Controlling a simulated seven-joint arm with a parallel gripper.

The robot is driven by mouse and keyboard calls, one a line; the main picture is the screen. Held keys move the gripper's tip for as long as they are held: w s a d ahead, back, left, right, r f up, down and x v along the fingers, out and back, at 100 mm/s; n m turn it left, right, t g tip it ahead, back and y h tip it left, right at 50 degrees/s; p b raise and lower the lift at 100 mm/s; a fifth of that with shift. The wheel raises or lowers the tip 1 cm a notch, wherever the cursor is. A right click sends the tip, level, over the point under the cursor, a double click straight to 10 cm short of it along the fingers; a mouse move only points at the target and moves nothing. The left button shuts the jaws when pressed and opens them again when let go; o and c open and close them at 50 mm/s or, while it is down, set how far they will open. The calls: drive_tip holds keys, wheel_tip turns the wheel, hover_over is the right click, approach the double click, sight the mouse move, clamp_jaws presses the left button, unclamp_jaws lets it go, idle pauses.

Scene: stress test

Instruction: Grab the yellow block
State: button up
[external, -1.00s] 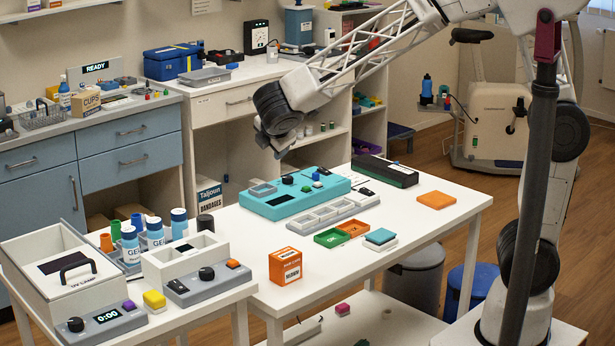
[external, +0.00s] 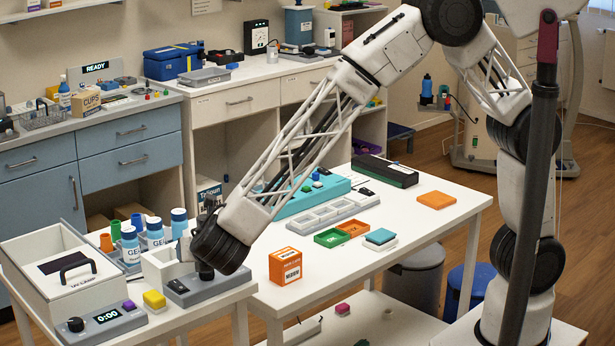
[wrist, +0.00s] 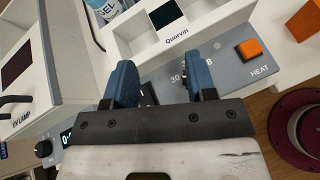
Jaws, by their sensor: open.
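In the external view the black wrist joint is just right of and above the yellow block, over the heat box, and hides most of the gripper.
The heat box (wrist: 228,62) with its orange button (wrist: 249,49) lies under the fingers. The white UV lamp box (external: 28,283) stands left, the timer box (external: 117,327) in front. An orange carton (external: 285,267) stands right. Gel bottles (external: 154,232) stand behind.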

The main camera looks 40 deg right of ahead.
sight(156, 297)
drive_tip(key=s+a+f+n+t+y, duration=0.1)
drive_tip(key=s+a+f+n+y, duration=0.1)
drive_tip(key=s+a+f+n, duration=0.2)
drive_tip(key=s+a, duration=0.3)
drive_tip(key=a, duration=0.4)
drive_tip(key=shift+s+a+n+t+y, duration=0.25)
drive_tip(key=shift+s+n+t+y, duration=0.15)
drive_tip(key=shift+x, duration=1.3)
drive_tip(key=shift+w, duration=0.1)
drive_tip(key=shift+x, duration=2.55)
drive_tip(key=shift+d+f, duration=0.1)
drive_tip(key=shift+f, duration=0.05)
